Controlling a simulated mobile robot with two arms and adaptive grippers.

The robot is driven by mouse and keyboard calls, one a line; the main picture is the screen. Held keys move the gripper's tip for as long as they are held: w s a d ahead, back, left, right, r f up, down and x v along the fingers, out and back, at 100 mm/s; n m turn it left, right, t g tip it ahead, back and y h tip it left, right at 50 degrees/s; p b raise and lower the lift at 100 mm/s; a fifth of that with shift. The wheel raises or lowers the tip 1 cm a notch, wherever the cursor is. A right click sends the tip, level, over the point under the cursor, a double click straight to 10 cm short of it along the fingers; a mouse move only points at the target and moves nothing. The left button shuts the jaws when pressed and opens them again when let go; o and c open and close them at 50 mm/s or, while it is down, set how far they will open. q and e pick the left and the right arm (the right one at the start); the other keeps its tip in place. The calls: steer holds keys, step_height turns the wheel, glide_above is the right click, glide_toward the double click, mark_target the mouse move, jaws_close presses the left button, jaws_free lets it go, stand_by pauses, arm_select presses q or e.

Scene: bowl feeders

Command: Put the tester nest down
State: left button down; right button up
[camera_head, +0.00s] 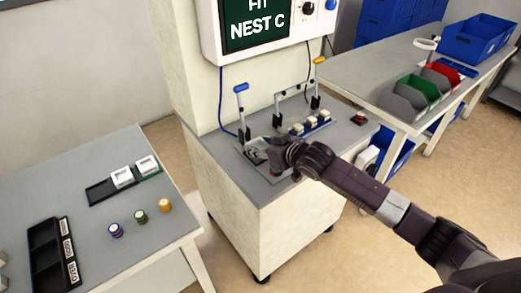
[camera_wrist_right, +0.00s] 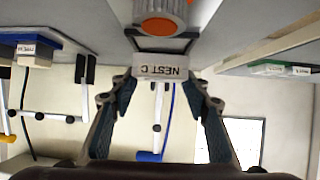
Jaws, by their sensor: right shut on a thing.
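The tester nest (camera_wrist_right: 161,73) is a pale block with a "NEST C" label, upside down in the right wrist view. A grey round part with an orange ring (camera_wrist_right: 161,24) shows just beyond it. My right gripper (camera_wrist_right: 161,92) is shut on the nest, one finger at each side. In the head view my right gripper (camera_head: 268,152) is at the front left of the tester's grey top (camera_head: 262,185), beside the blue-handled clamp (camera_head: 241,100). The gripper hides most of the nest there; I cannot tell whether it touches the plate. My left gripper is not in view.
A screen (camera_head: 255,22) reads "FIT NEST C". Several small pale blocks sit on a blue rack (camera_head: 312,127) right of the gripper, near a yellow-handled clamp (camera_head: 318,80). A red button (camera_head: 359,118) is at the right. Side tables stand left and right.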

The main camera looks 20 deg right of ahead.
steer(key=shift+f, duration=0.9)
steer(key=shift+f, duration=0.15)
steer(key=o, duration=1.4)
steer(key=shift+s+r, duration=0.1)
steer(key=shift+r, duration=0.1)
steer(key=v, duration=1.1)
steer(key=shift+s+d+r, duration=0.1)
steer(key=shift+s+d, duration=0.05)
steer(key=shift+s, duration=0.15)
